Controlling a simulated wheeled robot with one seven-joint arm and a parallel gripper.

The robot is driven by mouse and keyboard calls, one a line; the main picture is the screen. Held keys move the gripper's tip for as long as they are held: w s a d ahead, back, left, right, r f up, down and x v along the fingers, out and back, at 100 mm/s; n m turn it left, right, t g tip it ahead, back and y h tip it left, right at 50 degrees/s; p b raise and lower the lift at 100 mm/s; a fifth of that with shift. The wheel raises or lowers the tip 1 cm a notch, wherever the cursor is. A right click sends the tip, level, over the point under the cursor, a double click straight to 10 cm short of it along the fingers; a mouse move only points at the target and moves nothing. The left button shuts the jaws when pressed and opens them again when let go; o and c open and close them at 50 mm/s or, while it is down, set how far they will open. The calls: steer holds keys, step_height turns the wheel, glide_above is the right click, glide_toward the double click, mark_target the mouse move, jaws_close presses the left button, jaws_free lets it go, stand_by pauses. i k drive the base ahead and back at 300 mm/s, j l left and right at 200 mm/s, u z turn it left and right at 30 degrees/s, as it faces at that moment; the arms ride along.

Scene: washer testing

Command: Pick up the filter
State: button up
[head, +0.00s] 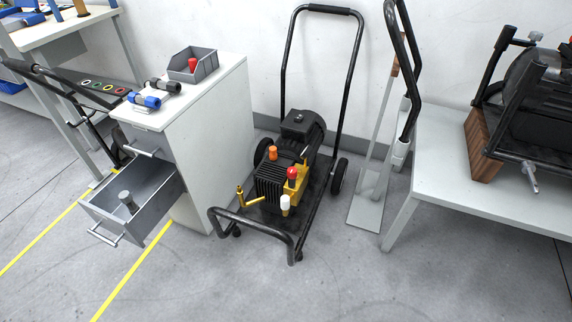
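A short grey cylinder (127,201), which may be the filter, stands in the open grey drawer (152,212) of a white cabinet at the left. On the cabinet top lie a blue and black cylindrical part (146,101) and a dark cylindrical part (163,87). I cannot tell for certain which of these is the filter. My gripper is not in view.
The white cabinet (215,140) carries a grey bin (193,65) with a red-topped item. A black wheeled pressure washer (285,180) stands to its right. A white table (455,160) is at the right. The grey floor (270,285) in front is clear.

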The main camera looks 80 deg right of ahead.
mark_target(124, 195)
steer(key=i+l, duration=0.15)
steer(key=l, duration=0.2)
steer(key=i+l, duration=0.2)
steer(key=l, duration=0.2)
steer(key=i+l, duration=0.15)
steer(key=l, duration=0.2)
